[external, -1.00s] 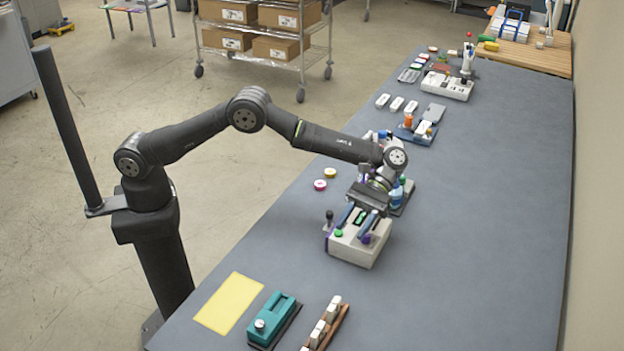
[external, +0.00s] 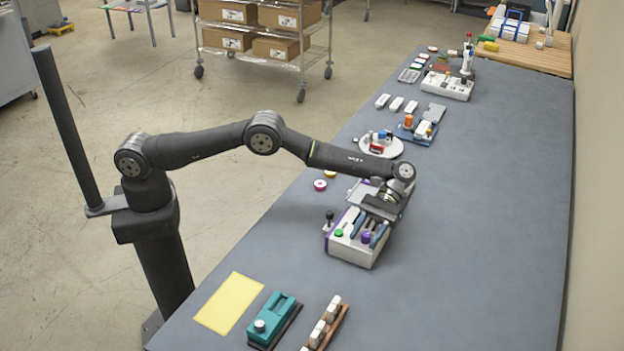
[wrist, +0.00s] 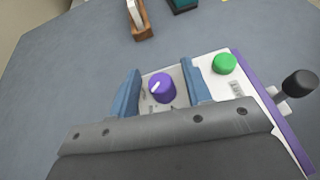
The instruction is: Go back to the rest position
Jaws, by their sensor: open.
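My gripper (external: 368,230) is open, with its two blue fingers pointing down at the white control box (external: 345,252). The box has a purple knob (external: 366,237), a green button (external: 338,233) and a black-topped lever (external: 329,215) on its left side. In the wrist view the purple knob (wrist: 162,87) shows between the spread fingers of my gripper (wrist: 164,88), with gaps beside it. The green button (wrist: 224,63) lies outside the right finger. I cannot tell how high the fingertips are above the box.
A teal device (external: 272,318), a brown rack with white pieces (external: 328,322) and a yellow sheet (external: 229,303) lie near the front. A round white plate (external: 367,148) with small items stands behind my forearm. The table's right side is clear.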

